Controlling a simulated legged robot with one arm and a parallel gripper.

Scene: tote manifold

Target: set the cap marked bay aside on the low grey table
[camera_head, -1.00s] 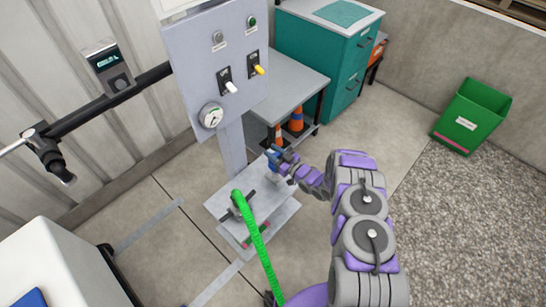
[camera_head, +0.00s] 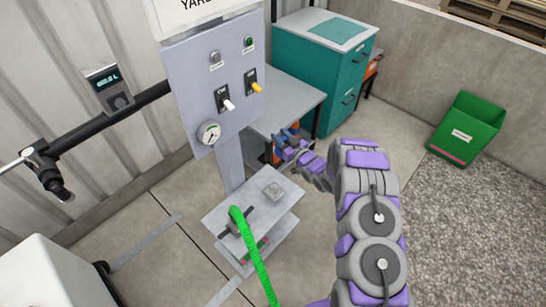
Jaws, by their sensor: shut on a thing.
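A bare grey fitting (camera_head: 273,190) shows on top of the stand, below the gripper. In this view I cannot tell the height of the cap against the tabletop.
A green hose (camera_head: 254,257) runs from a coupling on the stand. The control panel (camera_head: 210,85) on its post rises left of the table. A teal cabinet (camera_head: 318,67) stands behind it. A green bin (camera_head: 468,128) is at right. The visible tabletop is clear.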

